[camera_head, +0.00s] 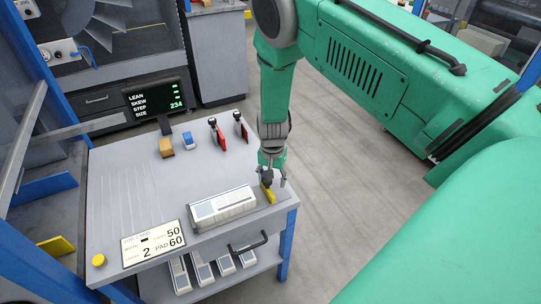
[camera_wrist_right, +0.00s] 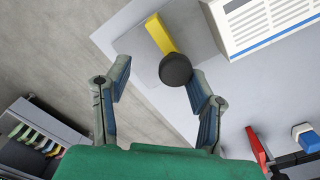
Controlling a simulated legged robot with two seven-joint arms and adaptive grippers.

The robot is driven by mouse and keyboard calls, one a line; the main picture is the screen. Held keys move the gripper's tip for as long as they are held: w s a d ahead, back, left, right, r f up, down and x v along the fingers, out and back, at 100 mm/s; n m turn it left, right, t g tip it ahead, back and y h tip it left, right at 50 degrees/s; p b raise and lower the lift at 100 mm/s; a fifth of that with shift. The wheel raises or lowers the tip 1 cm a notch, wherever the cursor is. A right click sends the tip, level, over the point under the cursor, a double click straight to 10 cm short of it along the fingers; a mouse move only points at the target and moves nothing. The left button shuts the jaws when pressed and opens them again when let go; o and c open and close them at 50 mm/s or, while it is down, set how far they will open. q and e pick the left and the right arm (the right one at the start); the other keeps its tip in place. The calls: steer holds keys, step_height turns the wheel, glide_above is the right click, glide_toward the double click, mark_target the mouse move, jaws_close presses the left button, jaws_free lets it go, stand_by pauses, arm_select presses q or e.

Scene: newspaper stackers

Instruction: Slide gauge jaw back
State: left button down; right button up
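A yellow bar (camera_wrist_right: 160,34), seemingly the gauge jaw, stands on a grey plate (camera_wrist_right: 195,25) near the bench corner. A round black knob (camera_wrist_right: 175,69) shows at its near end. The bar also shows in the head view (camera_head: 268,194), partly behind my gripper. My right gripper (camera_head: 272,178) points down over it. In the right wrist view its fingers (camera_wrist_right: 159,70) are spread apart. The knob appears between them, close to the right-hand finger; I cannot tell if they touch. My left gripper is not in view.
A white printed block (camera_head: 222,207) lies beside the bar on the grey bench (camera_head: 120,200). Behind are an orange block (camera_head: 166,147), a blue block (camera_head: 188,140) and red-and-black tools (camera_head: 219,133). A job card (camera_head: 154,243) lies in front. A screen (camera_head: 156,103) stands behind.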

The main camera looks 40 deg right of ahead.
steer(key=shift+d+f, duration=0.2)
steer(key=shift+d, duration=0.35)
steer(key=shift+w+d+r, duration=0.2)
steer(key=shift+r, duration=0.25)
step_height(320, 180, up, 11)
